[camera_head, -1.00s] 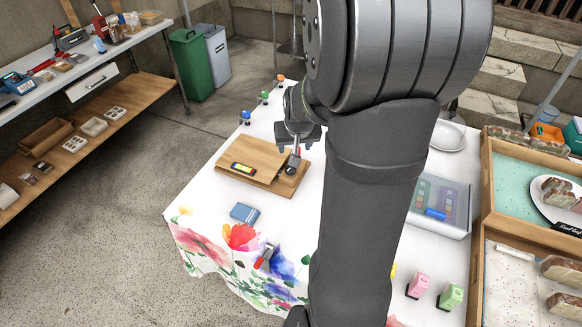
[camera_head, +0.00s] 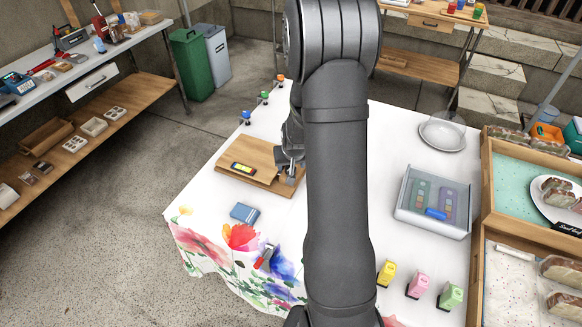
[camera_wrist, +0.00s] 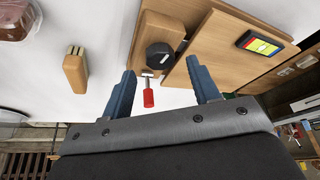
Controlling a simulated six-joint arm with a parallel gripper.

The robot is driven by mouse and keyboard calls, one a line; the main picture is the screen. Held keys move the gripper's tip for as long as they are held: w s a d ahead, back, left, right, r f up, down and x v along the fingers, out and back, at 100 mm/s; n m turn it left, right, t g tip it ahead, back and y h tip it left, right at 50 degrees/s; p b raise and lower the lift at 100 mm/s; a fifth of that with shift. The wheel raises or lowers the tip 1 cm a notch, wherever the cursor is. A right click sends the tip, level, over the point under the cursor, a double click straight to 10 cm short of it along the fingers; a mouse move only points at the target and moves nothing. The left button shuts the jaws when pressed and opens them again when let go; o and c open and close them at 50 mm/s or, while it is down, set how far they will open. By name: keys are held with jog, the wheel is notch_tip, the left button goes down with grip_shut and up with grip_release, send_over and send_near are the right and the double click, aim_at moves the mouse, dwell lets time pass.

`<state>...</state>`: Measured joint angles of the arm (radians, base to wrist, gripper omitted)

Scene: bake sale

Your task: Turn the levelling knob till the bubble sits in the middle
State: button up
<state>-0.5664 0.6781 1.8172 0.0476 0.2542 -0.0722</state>
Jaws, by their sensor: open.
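The wooden levelling board (camera_head: 258,152) lies at the back left of the table, with a dark-cased level (camera_head: 243,168) on it. The level's yellow-green vial also shows in the wrist view (camera_wrist: 262,43); its bubble is too small to place. A black round knob (camera_wrist: 160,55) sits on the base beside the upper board in the wrist view. A small red-tipped metal piece (camera_wrist: 148,95) shows just below it. My gripper (camera_wrist: 160,68) is open, its blue fingers either side of the knob's near side, apart from it. In the head view my gripper (camera_head: 289,165) hides the knob.
Blue, green and orange small items (camera_head: 264,97) line the table's far left edge. A blue book-like box (camera_head: 244,213) lies in front of the board. A clear tray (camera_head: 433,205) and a plate (camera_head: 442,134) stand right.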

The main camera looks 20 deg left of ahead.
jog(key=shift+x, duration=1.55)
jog(key=shift+c, duration=0.2)
jog(key=c, duration=0.9)
